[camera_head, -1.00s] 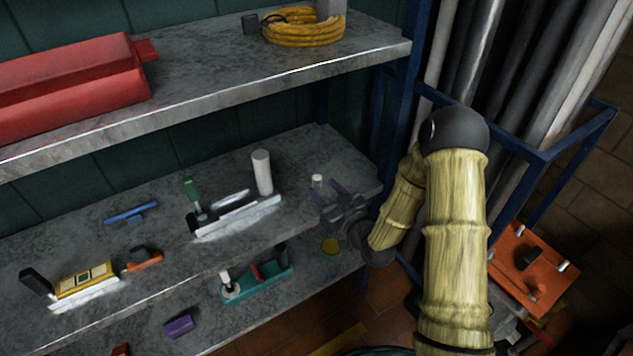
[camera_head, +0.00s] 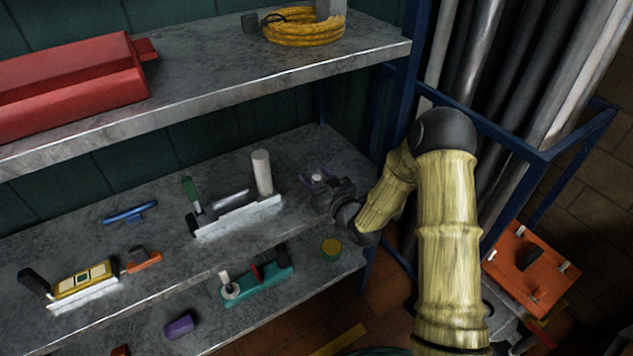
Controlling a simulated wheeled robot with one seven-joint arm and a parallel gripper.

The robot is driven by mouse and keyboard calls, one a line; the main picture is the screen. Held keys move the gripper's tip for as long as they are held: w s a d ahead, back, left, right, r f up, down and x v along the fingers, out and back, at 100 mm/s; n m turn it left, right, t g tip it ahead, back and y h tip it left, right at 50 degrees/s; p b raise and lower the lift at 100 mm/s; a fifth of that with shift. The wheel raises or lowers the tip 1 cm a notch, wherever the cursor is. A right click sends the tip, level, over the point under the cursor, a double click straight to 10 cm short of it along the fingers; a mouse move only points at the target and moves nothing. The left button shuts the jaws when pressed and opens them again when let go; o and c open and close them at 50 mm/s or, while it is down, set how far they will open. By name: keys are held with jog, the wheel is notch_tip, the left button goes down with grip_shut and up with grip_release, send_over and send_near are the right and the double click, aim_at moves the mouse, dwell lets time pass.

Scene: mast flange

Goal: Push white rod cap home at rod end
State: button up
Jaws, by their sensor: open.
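A small white piece (camera_head: 317,179) stands on the middle shelf and looks like the white rod cap, though it is too small to be sure. My gripper (camera_head: 314,176) is open, with its purple fingers on either side of this piece. I cannot tell whether they touch it. To the left, a fixture with a pale base (camera_head: 240,215) carries a green-handled part (camera_head: 190,188), a silver rod-like part (camera_head: 230,200) and a tall white cylinder (camera_head: 262,173). I see no clear rod end under the small white piece.
A blue tool (camera_head: 130,212), an orange piece (camera_head: 144,262) and a yellow block (camera_head: 84,282) lie further left on this shelf. A teal fixture (camera_head: 262,284) and a yellow-green round piece (camera_head: 331,247) are on the shelf below. The upper shelf (camera_head: 215,80) overhangs behind.

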aim_at(317, 177)
dwell(0.3)
jog(key=c, duration=1)
jog(key=shift+r, duration=0.1)
notch_tip(317, 177, up, 10)
jog(key=shift+f+p, duration=0.1)
jog(key=shift+p, duration=0.9)
